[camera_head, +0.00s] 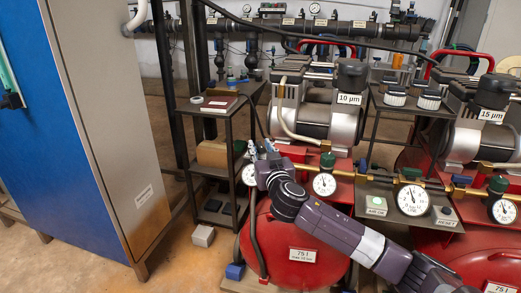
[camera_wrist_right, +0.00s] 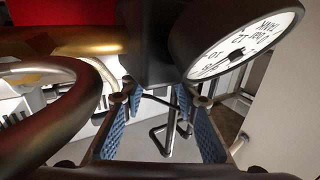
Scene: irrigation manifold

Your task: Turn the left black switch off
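My right gripper (camera_head: 262,150) reaches from the lower right to the left end of the brass line, beside a left pressure gauge (camera_head: 249,174). In the right wrist view the gripper (camera_wrist_right: 158,92) is open, with its two blue-padded fingers apart. A black block (camera_wrist_right: 152,45), possibly the left black switch, is at the fingertips, between them in the picture. I cannot tell whether they touch it. A white-faced tank gauge (camera_wrist_right: 245,45) is close at its right. In the head view the gripper hides this spot, so I cannot make out the switch. My left gripper is not in view.
Red compressor tanks (camera_head: 290,243) stand below the brass line with more gauges (camera_head: 324,184). A blue and grey cabinet (camera_head: 115,120) stands at left, a dark shelf rack (camera_head: 229,130) behind the gripper. A curved dark pipe (camera_wrist_right: 70,105) is close at left in the wrist view.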

